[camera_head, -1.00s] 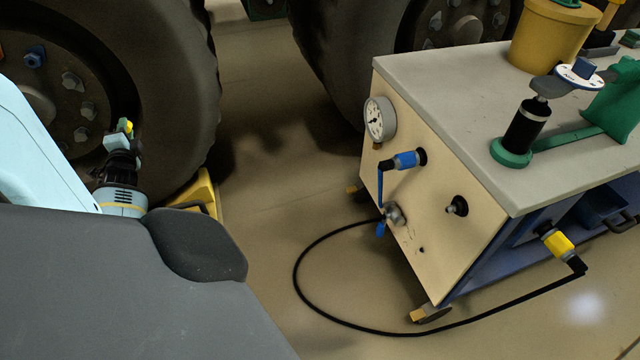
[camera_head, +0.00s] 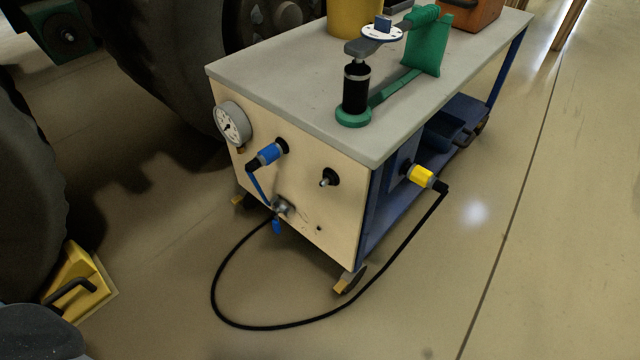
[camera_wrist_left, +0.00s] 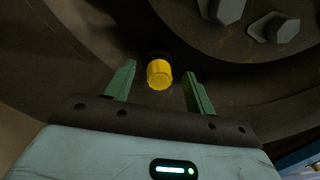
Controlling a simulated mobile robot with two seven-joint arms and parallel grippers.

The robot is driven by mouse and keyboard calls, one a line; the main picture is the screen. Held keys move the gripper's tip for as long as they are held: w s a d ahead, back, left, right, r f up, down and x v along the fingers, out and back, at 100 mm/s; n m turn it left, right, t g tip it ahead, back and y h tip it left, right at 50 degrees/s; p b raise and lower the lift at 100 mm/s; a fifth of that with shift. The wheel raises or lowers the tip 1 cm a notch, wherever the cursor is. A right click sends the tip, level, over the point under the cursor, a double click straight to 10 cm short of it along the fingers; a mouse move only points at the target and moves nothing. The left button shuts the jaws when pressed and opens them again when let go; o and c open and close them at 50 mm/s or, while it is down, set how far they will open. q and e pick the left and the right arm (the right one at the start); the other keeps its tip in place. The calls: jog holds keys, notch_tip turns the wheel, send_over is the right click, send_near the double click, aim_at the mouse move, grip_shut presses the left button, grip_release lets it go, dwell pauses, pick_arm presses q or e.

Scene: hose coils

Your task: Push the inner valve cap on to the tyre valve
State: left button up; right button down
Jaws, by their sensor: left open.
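In the left wrist view a yellow valve cap (camera_wrist_left: 159,76) sits in front of the dark wheel, with a dark part just behind it. The valve itself is hidden, so I cannot tell how far on the cap is. My left gripper (camera_wrist_left: 160,70) is open, its two green fingers on either side of the cap with a visible gap to each. The head view shows neither the cap nor either gripper.
Large hex nuts (camera_wrist_left: 274,28) stand out on the wheel near the gripper. A yellow wheel chock (camera_head: 78,284) lies on the floor. A trolley (camera_head: 300,83) with a gauge (camera_head: 232,123) and a looped black hose (camera_head: 222,311) stands beyond. Floor to the right is clear.

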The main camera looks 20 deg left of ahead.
pick_arm(q)
jog(key=shift+d, duration=0.1)
dwell(0.3)
jog(key=shift+s+d+f+p, duration=0.1)
jog(key=shift+s+d+p, duration=0.2)
jog(key=shift+d+p, duration=0.35)
jog(key=shift+s+d+p, duration=0.15)
jog(key=shift+d+p, duration=0.2)
jog(key=shift+d, duration=0.05)
jog(key=shift+d, duration=0.15)
jog(key=shift+s+d+p, duration=0.15)
jog(key=shift+d+p, duration=0.2)
jog(key=shift+s+d, duration=0.1)
jog(key=shift+d, duration=0.1)
jog(key=shift+s+d+p, duration=0.1)
jog(key=shift+d+p, duration=0.15)
jog(key=shift+p, duration=0.05)
